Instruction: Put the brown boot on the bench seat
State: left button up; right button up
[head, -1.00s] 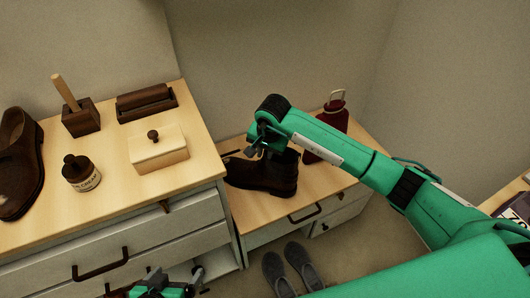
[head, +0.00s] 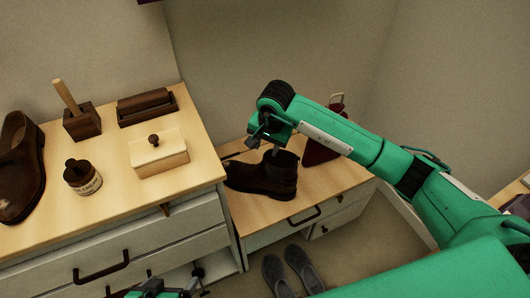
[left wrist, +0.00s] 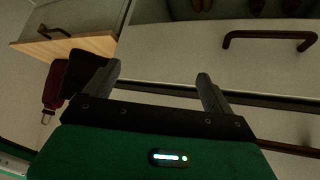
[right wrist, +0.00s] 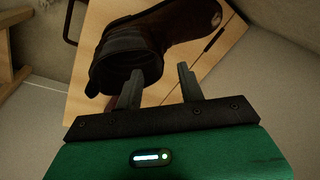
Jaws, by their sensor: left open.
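The brown boot (head: 262,180) stands upright on the light wooden bench seat (head: 315,186). In the right wrist view, the boot's shaft opening (right wrist: 118,62) faces my camera. My right gripper (head: 266,148) is just above the boot's shaft. In the right wrist view its fingers (right wrist: 162,72) are apart, one overlapping the shaft opening and the other beside the boot. I cannot tell whether a finger touches the boot. My left gripper (left wrist: 158,72) is open and empty, low in front of the drawers; it also shows at the bottom of the head view (head: 165,287).
The higher dresser (head: 110,200) at left holds a brown shoe (head: 20,170), a brush holder (head: 82,122), a jar (head: 82,177) and a lidded box (head: 158,153). Grey slippers (head: 287,268) lie on the floor.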

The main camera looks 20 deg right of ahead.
pick_arm(q)
jog(key=shift+s+a+r+g, duration=0.15)
jog(key=shift+s+a+g, duration=0.2)
jog(key=shift+a+g, duration=0.2)
pick_arm(e)
notch_tip(320, 180, up, 6)
jog(key=s, duration=0.1)
jog(key=shift+d, duration=0.2)
